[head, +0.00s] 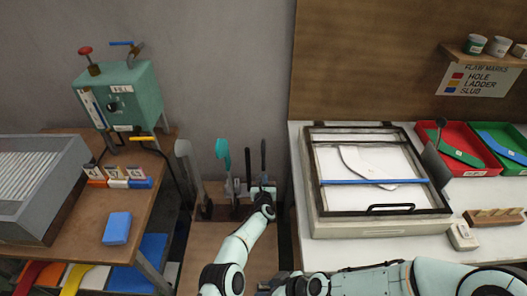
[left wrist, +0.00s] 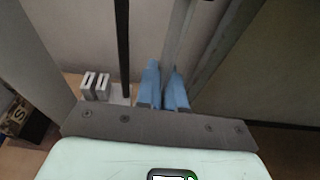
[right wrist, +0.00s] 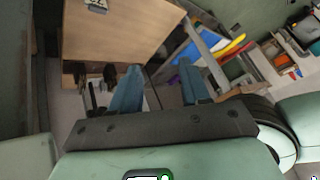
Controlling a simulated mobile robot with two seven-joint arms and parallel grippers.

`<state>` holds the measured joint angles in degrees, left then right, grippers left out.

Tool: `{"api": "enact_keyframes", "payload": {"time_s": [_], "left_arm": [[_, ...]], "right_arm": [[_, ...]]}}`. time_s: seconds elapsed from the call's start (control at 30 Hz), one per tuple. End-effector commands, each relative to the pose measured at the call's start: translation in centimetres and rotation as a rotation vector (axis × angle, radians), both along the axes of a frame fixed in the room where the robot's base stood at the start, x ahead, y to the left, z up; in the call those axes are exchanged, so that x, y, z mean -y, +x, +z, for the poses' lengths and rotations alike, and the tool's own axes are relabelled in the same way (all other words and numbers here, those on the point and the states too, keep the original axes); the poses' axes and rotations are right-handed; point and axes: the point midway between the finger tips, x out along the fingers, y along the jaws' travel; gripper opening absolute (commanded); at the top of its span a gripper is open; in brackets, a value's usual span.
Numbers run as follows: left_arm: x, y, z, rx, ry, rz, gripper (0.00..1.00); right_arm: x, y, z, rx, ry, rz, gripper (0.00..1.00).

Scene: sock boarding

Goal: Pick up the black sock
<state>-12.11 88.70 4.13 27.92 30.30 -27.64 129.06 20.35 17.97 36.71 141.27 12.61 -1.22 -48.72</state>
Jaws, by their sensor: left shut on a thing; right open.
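I cannot make out a black sock for certain. Several upright leg-shaped forms stand in a row at the back centre: a grey one (head: 184,150), a teal one (head: 223,155) and dark narrow ones, including a dark form (head: 263,153). My left gripper (head: 262,190) is low at this dark form. In the left wrist view, its blue fingers (left wrist: 163,92) are closed around a thin grey upright form (left wrist: 180,42). A dark post (left wrist: 122,45) stands beside it. My right gripper (right wrist: 160,90) is open, with nothing between its blue fingers.
A light box (head: 325,228) with a pale sock shape (head: 375,168) stands on the right table. Red (head: 458,138) and green (head: 507,145) trays lie beyond it. The left bench (head: 70,240) holds a blue block (head: 116,228) and a green tank (head: 125,95).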

Motion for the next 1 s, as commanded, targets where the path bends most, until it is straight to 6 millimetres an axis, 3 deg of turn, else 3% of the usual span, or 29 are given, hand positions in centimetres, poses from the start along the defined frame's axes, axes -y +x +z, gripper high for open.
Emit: {"api": "enact_keyframes", "payload": {"time_s": [0.37, 0.47, 0.8, 1.0], "left_arm": [[0.0, 0.0, 0.1, 0.001, 0.0, 0.0, 0.0], [0.0, 0.0, 0.1, 0.001, 0.0, 0.0, 0.0], [0.0, 0.0, 0.1, 0.002, 0.0, 0.0, 0.0], [0.0, 0.0, 0.1, 0.002, 0.0, 0.0, 0.0]], "right_arm": [[-0.4, 2.7, 6.9, 0.308, -0.096, 0.189, 0.46], [-0.8, 5.5, 8.9, 0.396, -0.096, 0.152, 0.46], [-1.1, 15.9, 12.2, 0.553, 0.016, -0.196, 0.46], [-1.9, 19.5, 14.1, 0.667, 0.068, -0.41, 0.46]]}}
